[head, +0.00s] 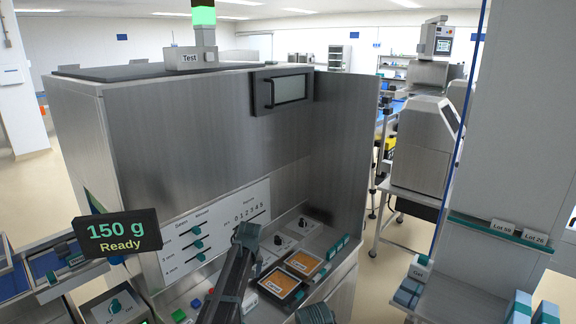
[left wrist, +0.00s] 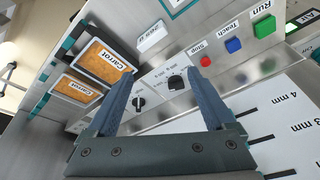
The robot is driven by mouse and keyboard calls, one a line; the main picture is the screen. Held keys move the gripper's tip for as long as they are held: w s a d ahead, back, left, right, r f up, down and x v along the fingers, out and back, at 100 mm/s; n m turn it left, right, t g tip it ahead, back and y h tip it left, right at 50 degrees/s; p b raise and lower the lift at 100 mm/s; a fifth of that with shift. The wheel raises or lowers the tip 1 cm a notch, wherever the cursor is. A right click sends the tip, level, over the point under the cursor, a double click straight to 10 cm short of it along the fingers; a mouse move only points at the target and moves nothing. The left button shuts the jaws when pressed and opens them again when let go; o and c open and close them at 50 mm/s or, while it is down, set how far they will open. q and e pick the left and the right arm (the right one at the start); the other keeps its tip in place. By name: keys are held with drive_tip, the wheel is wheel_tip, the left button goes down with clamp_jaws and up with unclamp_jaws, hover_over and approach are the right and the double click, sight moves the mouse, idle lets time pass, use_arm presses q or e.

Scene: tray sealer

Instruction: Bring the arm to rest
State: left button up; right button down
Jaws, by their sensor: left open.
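My left arm reaches up from the bottom of the head view, over the machine's front shelf. Its left gripper (head: 247,236) is small and dark there. In the left wrist view the gripper (left wrist: 160,74) is open, with two blue-grey fingers spread and nothing between them. Beyond the fingers is a panel with two black knobs, one of them a dial (left wrist: 177,82). I cannot tell whether the fingers touch anything. A rounded grey part at the bottom edge of the head view looks like part of my own arm. My right gripper does not show.
The steel tray sealer (head: 180,130) fills the centre. Two orange trays labelled Carrot sit on its shelf, the nearer tray (head: 280,283) and the farther tray (head: 304,262). Red, blue and green (left wrist: 264,28) buttons are close by. A display (head: 117,236) reads 150 g, Ready.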

use_arm(q)
drive_tip(key=s+d+m+g, duration=0.1)
drive_tip(key=s+d+m, duration=0.1)
drive_tip(key=s, duration=0.9)
drive_tip(key=s+d+m+g, duration=0.1)
drive_tip(key=s+d+m, duration=0.2)
drive_tip(key=s, duration=0.9)
drive_tip(key=s+d+m+g, duration=0.1)
drive_tip(key=s+d+m, duration=0.1)
drive_tip(key=s+d, duration=0.4)
drive_tip(key=s, duration=0.5)
drive_tip(key=shift+s+f+m, duration=0.3)
drive_tip(key=shift+s+f, duration=0.05)
drive_tip(key=shift+f, duration=0.05)
drive_tip(key=shift+h, duration=0.3)
